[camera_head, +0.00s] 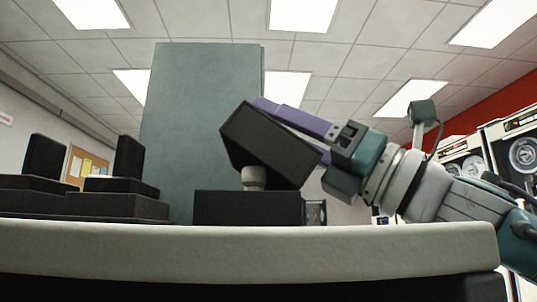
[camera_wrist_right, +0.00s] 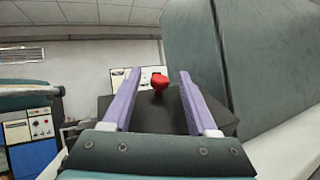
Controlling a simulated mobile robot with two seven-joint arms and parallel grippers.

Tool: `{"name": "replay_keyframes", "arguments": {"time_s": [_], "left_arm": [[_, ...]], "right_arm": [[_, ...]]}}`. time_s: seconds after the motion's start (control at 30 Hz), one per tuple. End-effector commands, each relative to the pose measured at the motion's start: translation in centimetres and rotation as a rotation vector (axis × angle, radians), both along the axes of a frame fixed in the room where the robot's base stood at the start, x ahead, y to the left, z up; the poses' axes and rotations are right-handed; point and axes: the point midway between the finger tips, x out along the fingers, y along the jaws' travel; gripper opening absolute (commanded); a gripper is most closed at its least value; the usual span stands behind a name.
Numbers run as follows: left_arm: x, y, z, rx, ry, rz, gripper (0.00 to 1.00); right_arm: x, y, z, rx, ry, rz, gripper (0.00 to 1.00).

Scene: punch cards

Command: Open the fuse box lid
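The fuse box is a black box (camera_head: 247,208) on the pale-edged table in the head view. Its black lid (camera_head: 268,146) stands tilted above it, left side raised, lower right corner close to the box's right top edge. A small grey knob (camera_head: 253,178) shows in the gap. My right gripper (camera_head: 280,112), with purple fingers, reaches in from the right against the lid's upper back side. In the right wrist view the fingers (camera_wrist_right: 160,76) are apart, with the dark lid (camera_wrist_right: 155,112) below and between them; contact is unclear. A red knob (camera_wrist_right: 159,83) shows beyond. My left gripper is out of view.
A tall grey-green panel (camera_head: 195,125) stands right behind the box; in the right wrist view it (camera_wrist_right: 265,60) rises close on the right. Stepped black blocks (camera_head: 110,195) stand at the left. The pale table edge (camera_head: 250,250) runs across the front.

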Motion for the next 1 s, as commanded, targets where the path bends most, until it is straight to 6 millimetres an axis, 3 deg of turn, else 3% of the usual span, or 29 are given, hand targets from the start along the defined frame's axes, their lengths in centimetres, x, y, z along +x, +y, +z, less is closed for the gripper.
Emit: {"name": "replay_keyframes", "arguments": {"time_s": [0.27,0.7,1.0], "left_arm": [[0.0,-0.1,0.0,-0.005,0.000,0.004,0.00],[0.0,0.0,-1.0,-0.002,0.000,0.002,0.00],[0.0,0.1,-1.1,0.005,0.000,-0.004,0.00]], "right_arm": [[-0.1,-0.3,-0.2,0.000,0.000,-0.001,0.59],[-3.1,-6.2,-4.6,-0.002,0.003,-0.003,0.59],[-3.8,-7.5,-5.4,0.000,-0.001,0.000,0.59]]}}
